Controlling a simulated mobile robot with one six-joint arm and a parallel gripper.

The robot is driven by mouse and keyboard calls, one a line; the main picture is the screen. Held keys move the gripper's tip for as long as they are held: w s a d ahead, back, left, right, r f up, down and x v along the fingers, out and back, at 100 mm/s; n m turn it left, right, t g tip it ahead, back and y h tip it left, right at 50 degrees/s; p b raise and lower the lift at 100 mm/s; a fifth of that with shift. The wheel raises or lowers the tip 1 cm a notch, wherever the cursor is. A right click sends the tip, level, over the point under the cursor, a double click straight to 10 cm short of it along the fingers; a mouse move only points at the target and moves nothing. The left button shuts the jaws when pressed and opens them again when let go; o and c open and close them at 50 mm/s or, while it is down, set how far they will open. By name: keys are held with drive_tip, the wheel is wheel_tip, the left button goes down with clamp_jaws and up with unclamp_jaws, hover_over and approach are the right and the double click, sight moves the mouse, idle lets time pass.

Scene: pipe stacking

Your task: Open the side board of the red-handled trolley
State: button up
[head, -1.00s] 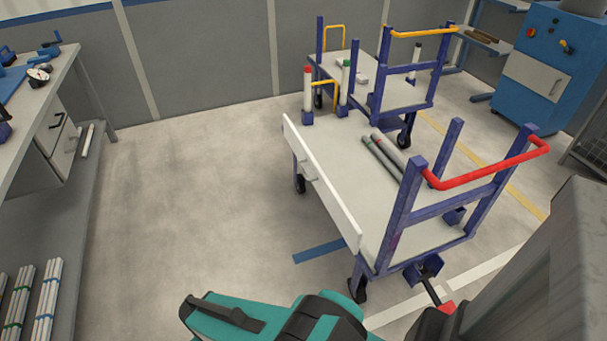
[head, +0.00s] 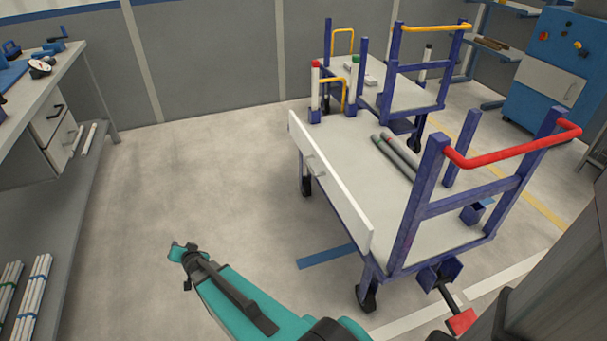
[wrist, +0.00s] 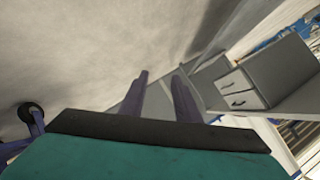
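The red-handled trolley (head: 430,238) stands right of centre in the head view, with its red handle (head: 512,148) at the near end. Its white side board (head: 345,206) stands upright along the left edge of the deck. A small light handle (head: 313,166) is on the board's outer face. My teal arm reaches in from the bottom of the head view, its end left of the board and apart from it. In the wrist view my gripper (wrist: 160,76) shows two dark purple fingers with a gap between them and nothing held.
Several grey pipes (head: 400,158) lie on the deck. A yellow-handled trolley (head: 400,92) stands behind. A workbench (head: 88,150) with drawers and pipe bundles is at the left. The floor (head: 200,180) between bench and trolley is clear.

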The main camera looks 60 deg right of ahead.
drive_tip(key=w+d+r+m+h+b, duration=0.1)
drive_tip(key=d+r+m+h+b, duration=0.15)
drive_tip(key=d, duration=0.35)
drive_tip(key=w+d+r+m+h+b, duration=0.1)
drive_tip(key=d+r+m+h, duration=0.15)
drive_tip(key=d, duration=0.35)
drive_tip(key=m+g+h+b, duration=1)
drive_tip(key=m+g, duration=0.6)
drive_tip(key=m, duration=0.4)
approach(309, 166)
drive_tip(key=a+f+h, duration=0.1)
drive_tip(key=a+f, duration=0.1)
drive_tip(key=a, duration=0.1)
drive_tip(key=shift+w+a+f+p, duration=0.2)
drive_tip(key=shift+w+p, duration=0.15)
drive_tip(key=shift+w, duration=0.15)
drive_tip(key=shift+d, duration=0.15)
drive_tip(key=b+x, duration=0.3)
drive_tip(key=x, duration=1)
drive_tip(key=shift+s+d+r, duration=0.2)
